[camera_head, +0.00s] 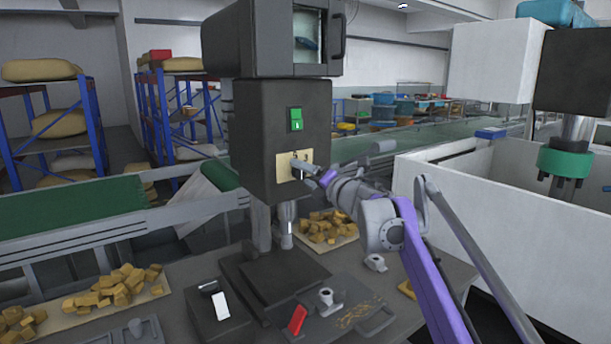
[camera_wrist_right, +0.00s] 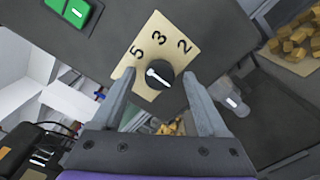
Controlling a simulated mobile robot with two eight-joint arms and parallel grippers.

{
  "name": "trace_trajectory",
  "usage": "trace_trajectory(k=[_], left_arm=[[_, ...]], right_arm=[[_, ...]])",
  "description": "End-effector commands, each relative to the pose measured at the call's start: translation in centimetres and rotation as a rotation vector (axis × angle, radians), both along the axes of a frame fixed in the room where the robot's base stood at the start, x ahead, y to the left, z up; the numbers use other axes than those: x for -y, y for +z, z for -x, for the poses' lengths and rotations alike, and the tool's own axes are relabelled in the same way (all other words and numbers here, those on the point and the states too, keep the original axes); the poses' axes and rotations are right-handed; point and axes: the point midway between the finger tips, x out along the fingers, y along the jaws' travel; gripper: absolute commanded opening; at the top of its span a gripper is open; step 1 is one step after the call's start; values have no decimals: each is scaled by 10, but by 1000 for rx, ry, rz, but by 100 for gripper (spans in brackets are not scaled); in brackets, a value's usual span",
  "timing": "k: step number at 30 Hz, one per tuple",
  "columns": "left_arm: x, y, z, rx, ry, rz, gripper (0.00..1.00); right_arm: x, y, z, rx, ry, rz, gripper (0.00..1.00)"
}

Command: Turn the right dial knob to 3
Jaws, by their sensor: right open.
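The dark round dial knob (camera_wrist_right: 159,75) with a white pointer mark sits on a beige plate (camera_wrist_right: 150,47) marked 5, 3 and 2. The mark lies slanted, its broader end towards the 5 side; I cannot tell which number it is set to. In the head view the plate (camera_head: 284,163) is on the front of the dark machine, with the knob (camera_head: 298,174) partly hidden by my gripper. My right gripper (camera_head: 316,174) is open. In the wrist view its fingers stand on either side of the knob, with gaps showing. My left gripper is not in view.
A green switch (camera_head: 295,120) is above the plate. A large white tank (camera_head: 480,215) stands right.

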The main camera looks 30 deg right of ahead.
Motion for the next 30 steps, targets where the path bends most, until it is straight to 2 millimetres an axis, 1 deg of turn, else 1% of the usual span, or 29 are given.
trace_trajectory(k=[4, 8, 9, 11, 12, 14, 15, 17, 25, 30], left_arm=[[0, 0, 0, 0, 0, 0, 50], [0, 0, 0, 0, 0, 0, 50], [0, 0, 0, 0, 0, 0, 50], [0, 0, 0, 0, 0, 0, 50], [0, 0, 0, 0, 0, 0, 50], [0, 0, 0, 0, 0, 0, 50], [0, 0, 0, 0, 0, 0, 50], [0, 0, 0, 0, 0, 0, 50], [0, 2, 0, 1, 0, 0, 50], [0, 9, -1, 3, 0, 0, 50]], right_arm=[[0, 0, 0, 0, 0, 0, 76], [0, 0, 0, 0, 0, 0, 53], [0, 0, 0, 0, 0, 0, 46], [0, 0, 0, 0, 0, 0, 35], [0, 0, 0, 0, 0, 0, 28], [0, 0, 0, 0, 0, 0, 17], [0, 0, 0, 0, 0, 0, 10], [0, 0, 1, 0, 0, 0, 0], [0, 1, 1, -1, 0, -17, 0], [0, 2, 1, -6, 0, -82, 0]])
